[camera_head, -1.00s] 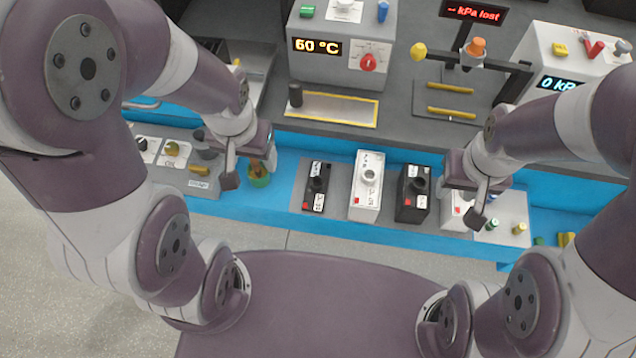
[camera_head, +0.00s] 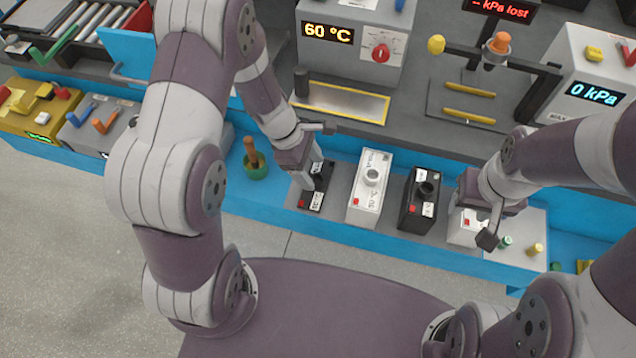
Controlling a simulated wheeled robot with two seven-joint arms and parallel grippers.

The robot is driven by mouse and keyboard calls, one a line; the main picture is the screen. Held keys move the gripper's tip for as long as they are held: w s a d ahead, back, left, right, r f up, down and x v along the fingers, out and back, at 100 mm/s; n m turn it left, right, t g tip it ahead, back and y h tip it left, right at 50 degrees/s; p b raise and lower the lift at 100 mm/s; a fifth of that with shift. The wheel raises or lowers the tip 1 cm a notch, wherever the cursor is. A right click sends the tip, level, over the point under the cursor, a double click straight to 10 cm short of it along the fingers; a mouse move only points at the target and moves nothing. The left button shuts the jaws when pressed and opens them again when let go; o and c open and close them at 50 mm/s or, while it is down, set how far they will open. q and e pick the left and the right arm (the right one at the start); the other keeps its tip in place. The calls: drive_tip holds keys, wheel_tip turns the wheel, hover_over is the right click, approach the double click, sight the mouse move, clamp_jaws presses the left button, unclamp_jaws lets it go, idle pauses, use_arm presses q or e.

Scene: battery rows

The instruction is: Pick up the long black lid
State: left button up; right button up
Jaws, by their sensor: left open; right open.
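The long black lid, as far as I can tell, is the narrow black piece (camera_head: 311,201) with white labels and a red mark, at the left end of the row. My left gripper (camera_head: 317,160) is open at its far end, with its jaws around or just above the dark knob; contact cannot be told. The gripper hides the lid's far part. My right gripper (camera_head: 484,218) is open over a white box (camera_head: 463,231) at the row's right end and partly hides it.
A white box (camera_head: 370,188) with a knob and a black box (camera_head: 420,200) with a knob stand close to the right of the black piece. A green pot (camera_head: 256,167) stands to its left. A yellow-edged tray (camera_head: 343,103) lies behind.

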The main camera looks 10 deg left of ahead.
sight(314, 175)
use_arm(q)
drive_tip(key=x, duration=0.3)
drive_tip(key=shift+a+f, duration=0.1)
drive_tip(key=shift+f, duration=0.05)
drive_tip(key=c, duration=1.2)
